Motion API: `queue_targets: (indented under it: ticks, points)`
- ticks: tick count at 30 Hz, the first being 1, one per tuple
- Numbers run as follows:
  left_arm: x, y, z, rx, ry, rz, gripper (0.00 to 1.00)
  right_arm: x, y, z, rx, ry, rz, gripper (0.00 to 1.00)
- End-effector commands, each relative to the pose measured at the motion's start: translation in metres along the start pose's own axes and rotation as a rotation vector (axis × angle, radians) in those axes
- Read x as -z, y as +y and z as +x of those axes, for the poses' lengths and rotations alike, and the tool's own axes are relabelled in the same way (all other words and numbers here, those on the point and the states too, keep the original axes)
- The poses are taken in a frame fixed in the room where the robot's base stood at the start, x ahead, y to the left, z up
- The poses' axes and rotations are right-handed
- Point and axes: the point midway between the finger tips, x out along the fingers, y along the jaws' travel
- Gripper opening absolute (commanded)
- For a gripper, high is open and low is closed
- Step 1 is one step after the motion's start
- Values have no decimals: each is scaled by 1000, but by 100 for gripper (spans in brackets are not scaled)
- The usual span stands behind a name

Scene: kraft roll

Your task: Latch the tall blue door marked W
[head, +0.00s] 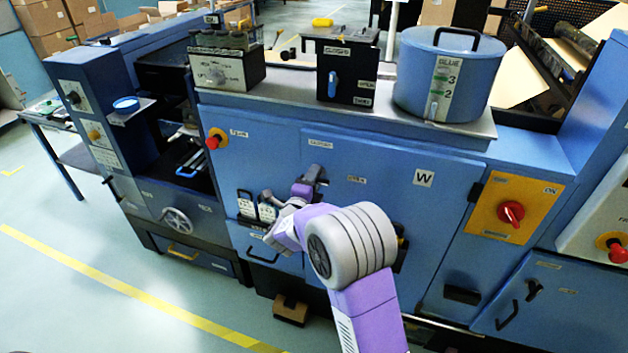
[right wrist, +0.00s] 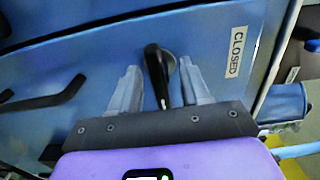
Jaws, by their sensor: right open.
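The tall blue door (head: 385,205) with a white W label (head: 424,178) is in the middle of the blue machine's front in the head view; its face looks flush with the panels around it. My right gripper (head: 310,178) is at the door's upper left edge, where it hides the latch in the head view. In the right wrist view, a black latch handle (right wrist: 156,75) on a round pivot stands between the two open fingers of my right gripper (right wrist: 160,85), with a gap on each side. A CLOSED label (right wrist: 235,52) is right of the handle. My left gripper is not in view.
A black bar handle (right wrist: 45,98) is left of the fingers. A yellow panel with a red knob (head: 511,212) is right of the door. A blue glue pot (head: 448,75) and a black switch box (head: 347,70) stand on the top ledge. My right arm covers the door's lower left.

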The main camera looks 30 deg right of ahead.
Motion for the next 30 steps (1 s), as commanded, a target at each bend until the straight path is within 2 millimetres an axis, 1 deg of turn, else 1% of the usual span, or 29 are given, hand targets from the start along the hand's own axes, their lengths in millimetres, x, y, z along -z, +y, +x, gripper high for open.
queue_targets:
  ticks: [2, 5, 9, 11, 12, 22, 26, 30]
  points:
    - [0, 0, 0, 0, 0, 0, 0, 0, 0, 0, 0, 0, -1, 47]
    - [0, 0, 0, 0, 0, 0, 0, 0, 0, 0, 0, 0, -1, 33]
    - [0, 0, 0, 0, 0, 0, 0, 0, 0, 0, 0, 0, -1, 12]
    - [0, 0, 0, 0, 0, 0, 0, 0, 0, 0, 0, 0, -1, 2]
    - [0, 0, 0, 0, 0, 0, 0, 0, 0, 0, 0, 0, -1, 0]
    - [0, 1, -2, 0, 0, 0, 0, 0, 0, 0, -1, 0, -37, 0]
    - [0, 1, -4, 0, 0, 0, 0, 0, 0, 0, -1, 0, -97, 0]
    - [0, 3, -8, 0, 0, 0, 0, 0, 0, 0, -1, 1, -196, 0]
